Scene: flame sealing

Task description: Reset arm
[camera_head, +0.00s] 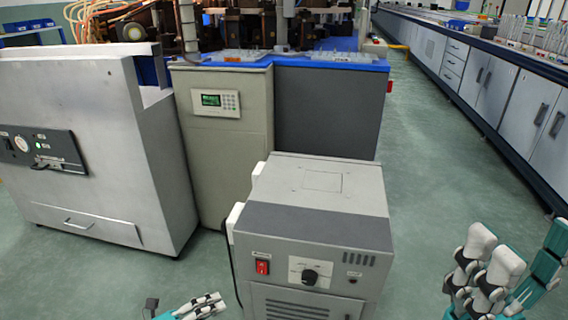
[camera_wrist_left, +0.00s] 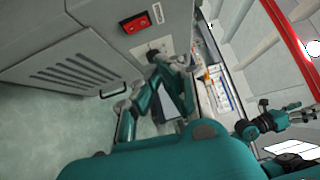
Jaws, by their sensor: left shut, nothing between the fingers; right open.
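My left gripper (camera_head: 190,306) shows at the bottom edge, in front of and left of the grey control box (camera_head: 315,215). Only its teal and light-grey finger parts show there. In the left wrist view its fingers (camera_wrist_left: 160,75) come together with nothing between them. They overlap the box's knob in that picture; I cannot tell whether they touch it. My right gripper (camera_head: 500,265) is open and empty at the lower right, over the floor and apart from the box. The box has a red switch (camera_head: 262,267) and a black knob (camera_head: 310,276).
A large grey cabinet with a gauge (camera_head: 95,150) stands at the left. A machine with a keypad panel (camera_head: 215,103) stands behind the box. A long lab bench (camera_head: 500,95) runs along the right. Green floor (camera_head: 425,190) is clear between the box and the bench.

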